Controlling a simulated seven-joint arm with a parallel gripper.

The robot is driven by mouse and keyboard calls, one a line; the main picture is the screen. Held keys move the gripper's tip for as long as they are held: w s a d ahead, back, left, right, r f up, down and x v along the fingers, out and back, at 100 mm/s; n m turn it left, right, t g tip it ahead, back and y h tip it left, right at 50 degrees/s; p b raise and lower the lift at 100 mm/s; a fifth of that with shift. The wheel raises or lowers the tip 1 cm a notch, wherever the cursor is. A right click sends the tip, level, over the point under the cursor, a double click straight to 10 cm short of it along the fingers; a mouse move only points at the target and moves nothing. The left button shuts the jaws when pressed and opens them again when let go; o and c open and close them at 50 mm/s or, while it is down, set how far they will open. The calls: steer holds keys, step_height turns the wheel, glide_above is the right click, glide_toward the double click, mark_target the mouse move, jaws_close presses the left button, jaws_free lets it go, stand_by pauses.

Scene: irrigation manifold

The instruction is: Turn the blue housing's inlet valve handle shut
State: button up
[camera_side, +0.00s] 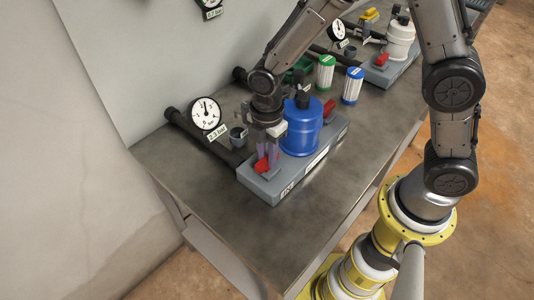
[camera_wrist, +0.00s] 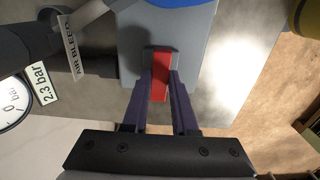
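The blue housing (camera_side: 301,128) stands upright on a grey base block on the bench. A red valve handle (camera_side: 262,165) sits at the near left end of that block; it also shows in the wrist view (camera_wrist: 161,78), lying lengthwise between my fingers. My gripper (camera_side: 267,150) points down over this handle, with its purple fingers (camera_wrist: 161,85) on either side of it. The fingertips lie very close along both sides of the handle; I cannot tell whether they touch it. Part of the handle is hidden by the fingers in the side view.
A second red handle (camera_side: 329,108) is on the block's far right end. A gauge (camera_side: 206,113) with a 2.3 bar tag and a small grey AIR BLEED fitting (camera_side: 238,136) stand left of my gripper. Green and blue-capped cartridges and a white housing (camera_side: 399,38) stand behind. The bench front is clear.

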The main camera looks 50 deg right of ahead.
jaws_close()
steer(key=shift+m, duration=0.4)
steer(key=m, duration=0.3)
steer(key=shift+m, duration=0.4)
steer(key=m, duration=0.4)
steer(key=shift+r, duration=0.1)
steer(key=m, duration=0.9)
steer(key=shift+m, duration=0.3)
steer(key=o, duration=0.8)
jaws_free()
steer(key=shift+c, duration=0.2)
